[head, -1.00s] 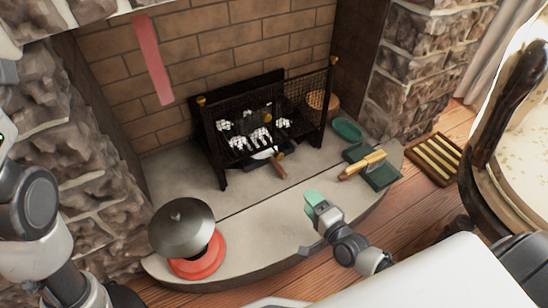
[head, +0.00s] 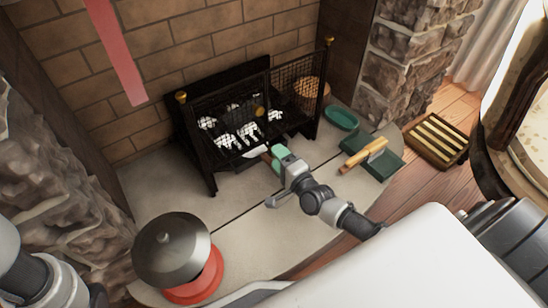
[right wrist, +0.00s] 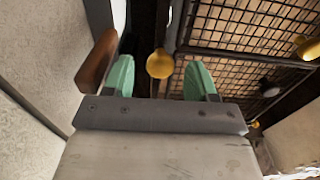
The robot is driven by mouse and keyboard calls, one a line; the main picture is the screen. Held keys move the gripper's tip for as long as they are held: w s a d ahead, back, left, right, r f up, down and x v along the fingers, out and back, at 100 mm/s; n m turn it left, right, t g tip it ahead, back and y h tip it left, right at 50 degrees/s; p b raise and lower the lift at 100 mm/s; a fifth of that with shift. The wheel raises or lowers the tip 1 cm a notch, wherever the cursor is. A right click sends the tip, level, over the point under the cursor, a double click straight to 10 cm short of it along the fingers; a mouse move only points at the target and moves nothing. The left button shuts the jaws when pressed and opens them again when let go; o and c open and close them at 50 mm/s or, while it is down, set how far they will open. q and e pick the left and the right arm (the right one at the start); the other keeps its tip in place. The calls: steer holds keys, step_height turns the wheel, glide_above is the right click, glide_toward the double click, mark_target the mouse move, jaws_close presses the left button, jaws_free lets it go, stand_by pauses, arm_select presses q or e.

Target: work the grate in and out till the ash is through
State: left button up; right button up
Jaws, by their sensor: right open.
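The black fire grate (head: 210,165) stands in the brick fireplace, with a mesh front, brass knobs and whitish lumps (head: 224,141) inside. Its mesh also fills the upper right of the right wrist view (right wrist: 240,35). My right gripper (head: 280,152) is open at the grate's lower front, its green fingers apart. A brown wooden handle (right wrist: 98,62) lies just outside the left finger in the wrist view, not between the fingers. A brass knob (right wrist: 160,64) shows in the gap between them; I cannot tell whether it is within reach. My left gripper is out of view.
A red round base with a dark metal lid (head: 172,250) stands at the hearth's front left. A green dish (head: 341,118), a green tray (head: 384,169) with a wooden-handled tool, and a slatted box (head: 436,140) are at right. A pink strip (head: 116,50) hangs at upper left.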

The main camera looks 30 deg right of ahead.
steer(key=shift+w+a+b, duration=0.15)
steer(key=shift+w+b, duration=0.15)
steer(key=shift+w, duration=0.9)
jaws_close()
steer(key=s, duration=0.1)
steer(key=s+p, duration=0.1)
steer(key=s, duration=0.2)
steer(key=shift+s+d+r+p, duration=0.1)
steer(key=shift+s+d+p, duration=0.05)
steer(key=shift+d+p, duration=0.2)
steer(key=shift+a, duration=0.1)
